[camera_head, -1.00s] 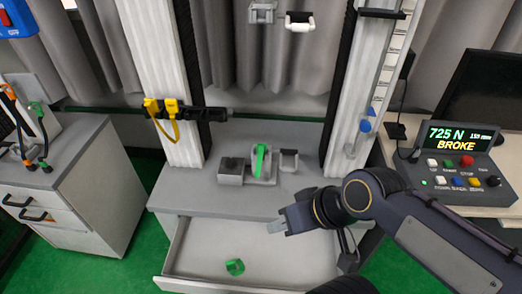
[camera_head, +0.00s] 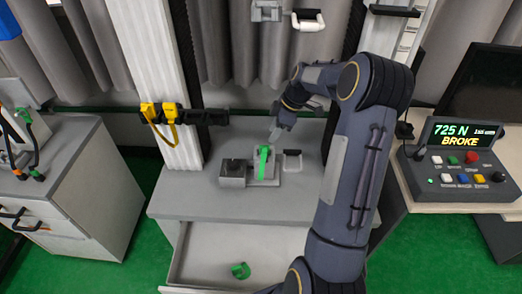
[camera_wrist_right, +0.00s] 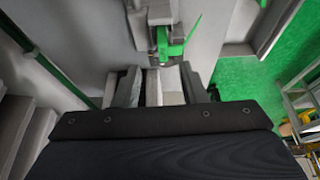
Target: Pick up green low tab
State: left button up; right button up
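The green tab (camera_head: 263,163) stands upright in a grey low clamp (camera_head: 262,180) on the tower's base. In the right wrist view the green tab (camera_wrist_right: 163,42) shows just beyond the fingertips, with a thin green part leaning to its right. My right gripper (camera_head: 277,134) is above and behind the tab in the head view, apart from it. In the right wrist view my right gripper (camera_wrist_right: 160,88) has its fingers spread, with no green piece between them. A second green piece (camera_head: 240,270) lies in the open drawer. My left gripper is out of view.
A grey block (camera_head: 232,172) and a handled part (camera_head: 292,161) flank the clamp. Tower columns (camera_head: 160,80) rise at the sides, with yellow clips (camera_head: 160,112) on the left one. The open drawer (camera_head: 190,262) is below. A control box (camera_head: 462,165) reads "725 N BROKE".

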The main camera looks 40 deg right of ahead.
aim_at(265, 146)
jog(key=p+x, duration=0.1)
jog(key=x, duration=0.5)
jog(key=shift+a+f, duration=0.2)
jog(key=shift+a, duration=0.05)
grip_shut()
